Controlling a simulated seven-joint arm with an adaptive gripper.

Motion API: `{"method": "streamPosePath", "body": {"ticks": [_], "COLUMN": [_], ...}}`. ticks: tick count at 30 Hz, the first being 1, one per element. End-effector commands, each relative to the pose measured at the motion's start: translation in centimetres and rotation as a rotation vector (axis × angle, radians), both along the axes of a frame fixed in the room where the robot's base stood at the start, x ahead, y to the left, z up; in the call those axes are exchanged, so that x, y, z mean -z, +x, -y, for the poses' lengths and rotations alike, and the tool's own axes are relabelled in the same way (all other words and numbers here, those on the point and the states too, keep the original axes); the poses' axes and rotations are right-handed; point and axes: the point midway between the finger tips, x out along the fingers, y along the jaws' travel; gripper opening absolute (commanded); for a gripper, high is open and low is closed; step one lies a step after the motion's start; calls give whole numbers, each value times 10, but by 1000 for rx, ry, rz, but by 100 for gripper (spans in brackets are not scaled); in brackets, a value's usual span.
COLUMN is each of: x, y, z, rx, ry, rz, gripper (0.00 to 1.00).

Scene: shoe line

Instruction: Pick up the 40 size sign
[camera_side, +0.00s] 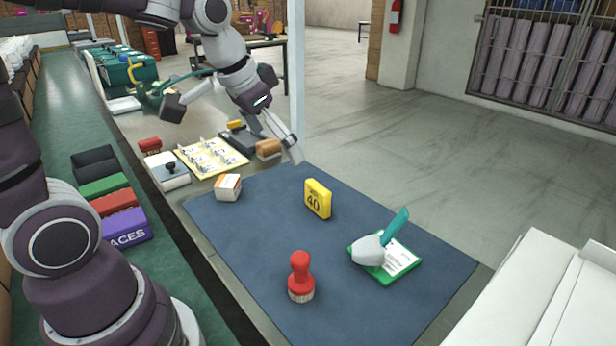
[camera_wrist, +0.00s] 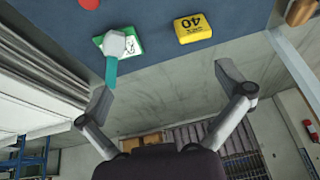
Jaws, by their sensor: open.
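The 40 size sign (camera_side: 317,198) is a small yellow block with a dark 40 on its face. It stands on the blue mat (camera_side: 255,265), apart from the other items. In the wrist view the sign (camera_wrist: 193,28) shows upside down near the top, right of centre, beyond my fingers. My gripper (camera_side: 234,132) is spread wide and empty, behind and left of the sign in the side view. In the wrist view my gripper (camera_wrist: 164,86) shows both fingers apart with nothing between them.
On the mat are a red-handled brush (camera_side: 301,277), a green-edged card (camera_side: 402,262) with a grey and teal tool on it, and a white-orange box (camera_side: 228,187). A yellow tray (camera_side: 211,158) and a wooden-backed brush (camera_side: 269,148) lie behind. Mat around the sign is clear.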

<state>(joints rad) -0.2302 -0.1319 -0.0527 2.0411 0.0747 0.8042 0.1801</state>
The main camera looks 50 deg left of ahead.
Motion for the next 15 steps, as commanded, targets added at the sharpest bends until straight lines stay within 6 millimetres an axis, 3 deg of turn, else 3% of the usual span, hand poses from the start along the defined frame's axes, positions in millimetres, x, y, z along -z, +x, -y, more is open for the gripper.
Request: {"method": "streamPosePath", "body": {"ticks": [3, 6, 10, 15], "x": [28, 54, 79, 103], "y": [45, 70, 86, 97], "z": [-30, -53, -73, -77], "rx": [18, 33, 41, 46], "ry": [-14, -31, -49, -57], "rz": [-36, -41, -39, -39], "gripper": [100, 100, 100, 100]}}
